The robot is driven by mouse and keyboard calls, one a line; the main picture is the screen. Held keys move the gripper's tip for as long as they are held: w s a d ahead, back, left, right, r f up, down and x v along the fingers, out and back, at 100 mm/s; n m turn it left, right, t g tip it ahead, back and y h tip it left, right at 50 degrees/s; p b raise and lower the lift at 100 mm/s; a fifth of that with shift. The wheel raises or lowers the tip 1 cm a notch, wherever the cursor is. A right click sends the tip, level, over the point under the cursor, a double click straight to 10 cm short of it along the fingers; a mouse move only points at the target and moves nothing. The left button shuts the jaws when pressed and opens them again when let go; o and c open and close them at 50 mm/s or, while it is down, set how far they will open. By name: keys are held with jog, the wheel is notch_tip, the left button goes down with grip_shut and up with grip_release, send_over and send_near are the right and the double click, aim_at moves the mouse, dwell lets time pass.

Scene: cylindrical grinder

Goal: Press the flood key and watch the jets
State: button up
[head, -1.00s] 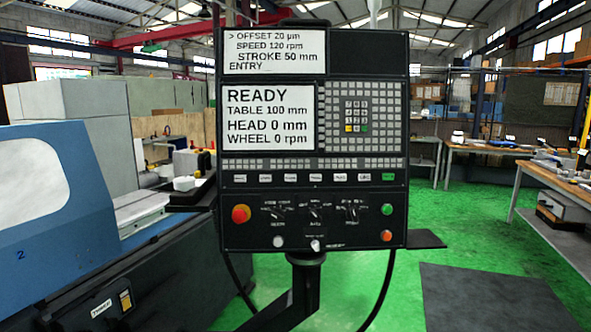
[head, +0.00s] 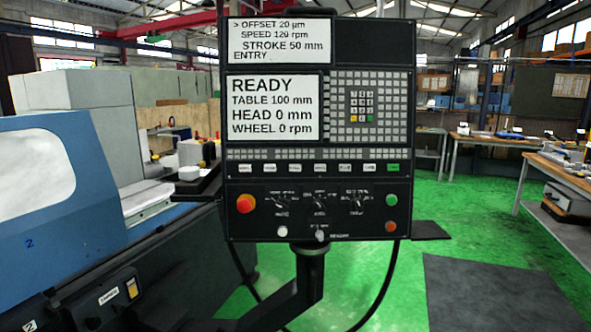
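The control panel (head: 400,130) of the grinder stands upright in the middle of the head view. Its lower screen (head: 271,107) reads READY, table 100 mm, head 0 mm, wheel 0 rpm. Its upper screen (head: 278,40) reads offset 20 µm, speed 120 rpm, stroke 50 mm. A row of white keys (head: 320,168) with a green key (head: 393,168) at its right end runs below the screens. Their labels are too small to read, so I cannot tell which is the flood key. No jets show. My gripper is not in view.
The blue grinder body (head: 100,160) stands at the left, close to the panel. A red button (head: 246,203) sits at the panel's lower left. Workbenches (head: 480,140) stand at the back right. Green floor (head: 465,215) and a dark mat (head: 490,290) lie open at the right.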

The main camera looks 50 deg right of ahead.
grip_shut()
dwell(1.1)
